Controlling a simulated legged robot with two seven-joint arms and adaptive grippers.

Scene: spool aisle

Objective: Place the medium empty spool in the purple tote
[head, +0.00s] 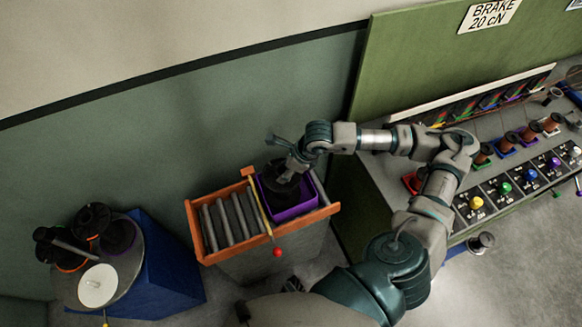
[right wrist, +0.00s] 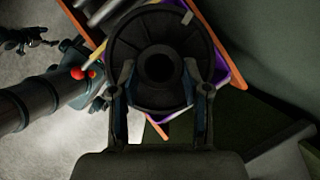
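A black spool (head: 283,190) with a round flange and a central hole sits in the purple tote (head: 291,213), appearing to stand with its flange up. The spool (right wrist: 160,35) fills the middle of the right wrist view, with a strip of the purple tote (right wrist: 232,75) beside it. My right gripper (head: 280,163) is directly over the tote. In the right wrist view its two fingers (right wrist: 160,78) stand wide apart, over opposite sides of the flange, with the hub between them and no clear grip. The lower part of the spool is hidden.
The tote stands in an orange-edged roller stand (head: 233,223) with a red ball knob (head: 277,252). A blue stand (head: 168,272) at left has a round top with black spools (head: 92,219) and a white disc (head: 98,286). A bench (head: 500,185) with colored knobs is at right.

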